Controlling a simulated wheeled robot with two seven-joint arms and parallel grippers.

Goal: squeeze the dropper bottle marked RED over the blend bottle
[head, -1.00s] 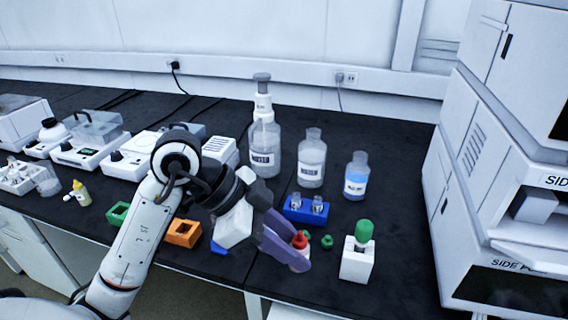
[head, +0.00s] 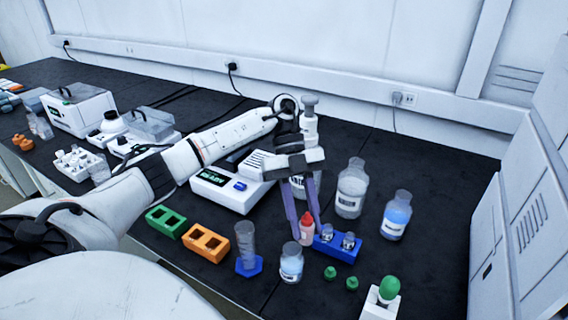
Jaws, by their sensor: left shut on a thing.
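The dropper bottle with a red top and pinkish body (head: 306,232) is upright between the purple fingers of my left gripper (head: 307,236). The gripper reaches down from above and is shut on the bottle. I cannot read its mark or tell whether its base touches the bench. A small clear bottle with a pale label (head: 291,263) stands just in front of it, towards the bench's front edge. It may be the blend bottle, but its label is too small to read. The dropper is behind this bottle, not over it. My right gripper is not in view.
A blue rack (head: 345,254) with two vials stands right of the gripper. Two green caps (head: 330,272) lie in front. A cylinder (head: 245,240) stands left. Larger bottles (head: 351,190) stand behind. A white holder (head: 381,304) with a green-topped item is at front right.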

